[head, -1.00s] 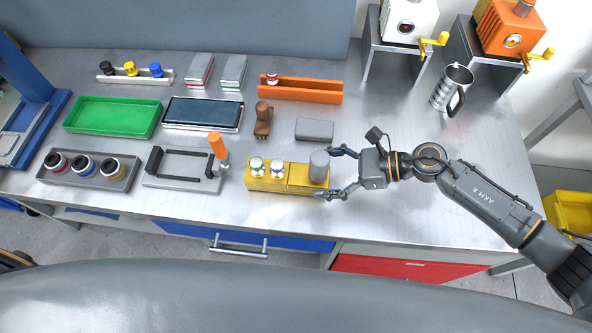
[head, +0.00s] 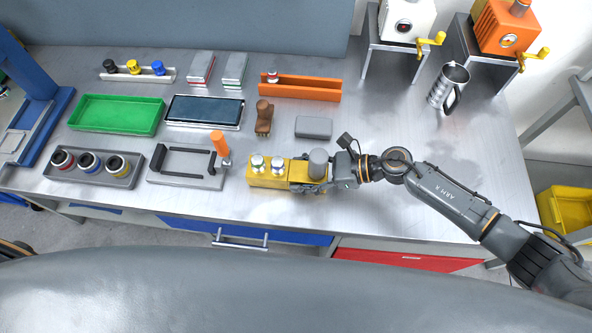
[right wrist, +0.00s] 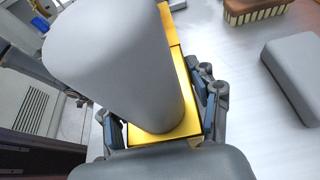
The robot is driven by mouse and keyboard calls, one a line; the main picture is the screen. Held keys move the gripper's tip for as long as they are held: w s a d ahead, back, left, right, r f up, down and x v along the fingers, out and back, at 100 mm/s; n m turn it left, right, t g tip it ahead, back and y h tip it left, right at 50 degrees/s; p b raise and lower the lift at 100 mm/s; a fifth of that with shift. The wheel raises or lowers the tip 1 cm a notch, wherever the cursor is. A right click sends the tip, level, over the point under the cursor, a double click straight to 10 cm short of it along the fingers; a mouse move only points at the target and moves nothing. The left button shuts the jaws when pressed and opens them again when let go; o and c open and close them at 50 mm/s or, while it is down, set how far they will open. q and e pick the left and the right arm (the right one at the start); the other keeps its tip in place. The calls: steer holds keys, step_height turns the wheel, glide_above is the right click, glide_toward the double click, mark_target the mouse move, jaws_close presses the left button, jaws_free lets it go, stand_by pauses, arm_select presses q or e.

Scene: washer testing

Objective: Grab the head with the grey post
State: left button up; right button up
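The head with the grey post (head: 318,164) is a yellow block with a thick grey cylinder upright on it. It stands on the table at the right end of a yellow row. Its grey post (right wrist: 115,65) fills much of the right wrist view. My right gripper (head: 308,176) reaches in from the right, its fingers on both sides of the yellow block. In the right wrist view the finger pads lie against the block's sides, and the gripper looks shut on it. The far finger is mostly hidden in the head view. My left gripper is not in view.
A yellow block with two white-topped knobs (head: 268,180) adjoins on the left. A grey block (head: 314,127) and a brown brush (head: 264,118) lie behind. A grey fixture with an orange handle (head: 187,180) stands farther left. The table is clear on the right, before the metal mug (head: 448,87).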

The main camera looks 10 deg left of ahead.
jaws_close()
steer(key=shift+w+a+r, duration=0.1)
steer(key=shift+w+r, duration=0.05)
steer(key=shift+r, duration=0.05)
